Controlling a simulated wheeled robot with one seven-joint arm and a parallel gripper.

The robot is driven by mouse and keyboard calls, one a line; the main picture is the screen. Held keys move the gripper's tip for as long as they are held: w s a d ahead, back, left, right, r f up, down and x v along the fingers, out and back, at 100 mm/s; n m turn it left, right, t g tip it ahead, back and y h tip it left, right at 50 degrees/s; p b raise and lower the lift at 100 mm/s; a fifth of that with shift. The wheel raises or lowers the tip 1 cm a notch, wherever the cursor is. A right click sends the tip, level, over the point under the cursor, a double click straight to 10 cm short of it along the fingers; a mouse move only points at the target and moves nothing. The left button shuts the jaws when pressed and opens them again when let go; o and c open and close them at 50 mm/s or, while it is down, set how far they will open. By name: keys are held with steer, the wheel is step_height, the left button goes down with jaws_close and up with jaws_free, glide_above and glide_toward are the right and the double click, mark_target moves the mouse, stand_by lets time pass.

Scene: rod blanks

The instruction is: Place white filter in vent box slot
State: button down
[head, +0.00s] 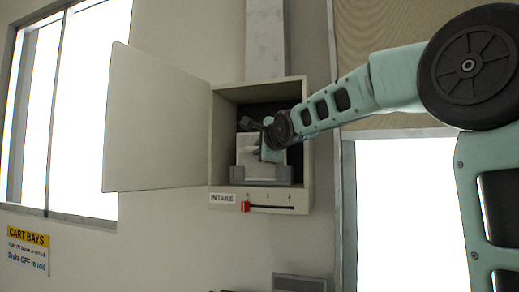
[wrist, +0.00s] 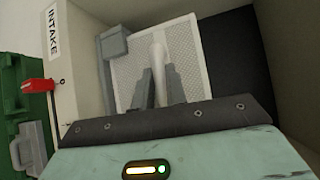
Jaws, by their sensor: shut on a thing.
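The white filter (head: 246,158) stands roughly upright inside the open vent box (head: 304,185), its lower edge at the grey slot bracket (head: 283,176). In the wrist view the filter (wrist: 190,55) is a pale mesh panel with a white bar handle. My gripper (wrist: 159,88) is shut on that handle, a finger on each side. In the head view my gripper (head: 267,145) reaches into the box from the right and hides part of the filter. A grey bracket piece (wrist: 114,45) lies beside the panel's edge. I cannot tell whether the filter is fully seated.
The box door (head: 157,120) is swung open to the left. Below the opening are an INTAKE label (head: 222,198) and a red slider knob (head: 245,206). In the wrist view a green case (wrist: 38,130) shows low at the left. The box walls are close around my gripper.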

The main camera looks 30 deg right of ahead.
steer(key=shift+f, duration=0.1)
steer(key=c, duration=1.4)
jaws_free()
steer(key=b+v, duration=0.6)
steer(key=v, duration=0.6)
